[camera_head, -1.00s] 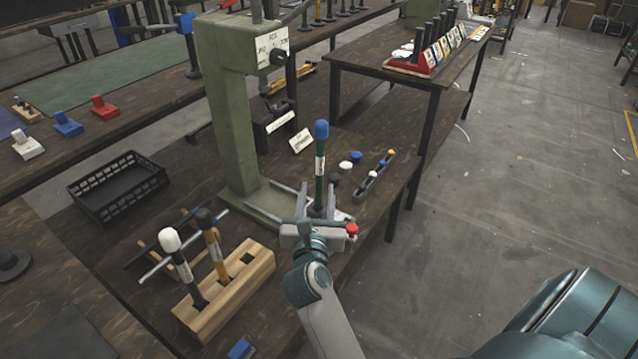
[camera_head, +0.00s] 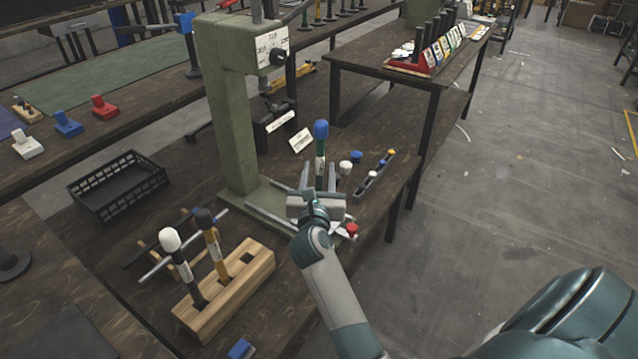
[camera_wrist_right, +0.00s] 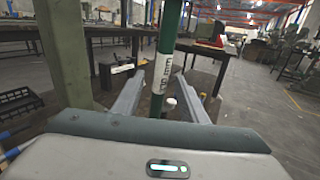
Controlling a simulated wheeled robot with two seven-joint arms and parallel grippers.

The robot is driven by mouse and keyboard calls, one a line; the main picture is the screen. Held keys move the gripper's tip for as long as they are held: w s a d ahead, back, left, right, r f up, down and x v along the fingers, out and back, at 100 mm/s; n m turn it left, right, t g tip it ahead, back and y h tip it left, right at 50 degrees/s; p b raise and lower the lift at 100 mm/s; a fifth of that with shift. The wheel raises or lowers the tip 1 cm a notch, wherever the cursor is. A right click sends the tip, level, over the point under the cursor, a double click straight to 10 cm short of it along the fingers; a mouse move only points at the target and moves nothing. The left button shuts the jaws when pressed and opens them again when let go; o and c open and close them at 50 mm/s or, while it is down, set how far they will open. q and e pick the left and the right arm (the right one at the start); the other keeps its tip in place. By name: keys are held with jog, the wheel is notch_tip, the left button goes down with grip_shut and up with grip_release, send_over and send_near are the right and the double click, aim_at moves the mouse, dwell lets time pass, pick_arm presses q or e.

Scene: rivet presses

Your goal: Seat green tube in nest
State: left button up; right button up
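The green tube (camera_head: 320,170), with a blue cap and a white label, stands upright in front of the green press (camera_head: 228,110). It also shows in the right wrist view (camera_wrist_right: 170,38). My right gripper (camera_head: 318,178) is open, with one finger on each side of the tube. In the wrist view a gap shows between each finger and the tube. My gripper hides the tube's lower end in the head view, so I cannot tell how it sits in the nest. My left gripper is not in view.
A wooden block (camera_head: 230,290) holds a white-capped tube (camera_head: 180,262) and a dark-capped yellow tube (camera_head: 214,245) at the left. A red knob (camera_head: 351,229) is close to my right wrist. A narrow tray (camera_head: 374,178) lies right of the tube. A black crate (camera_head: 118,185) is farther left.

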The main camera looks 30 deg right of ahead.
jog(key=x, duration=0.5)
jog(key=shift+w+d, duration=0.15)
jog(key=shift+w, duration=0.05)
jog(key=shift+c, duration=0.3)
grip_shut()
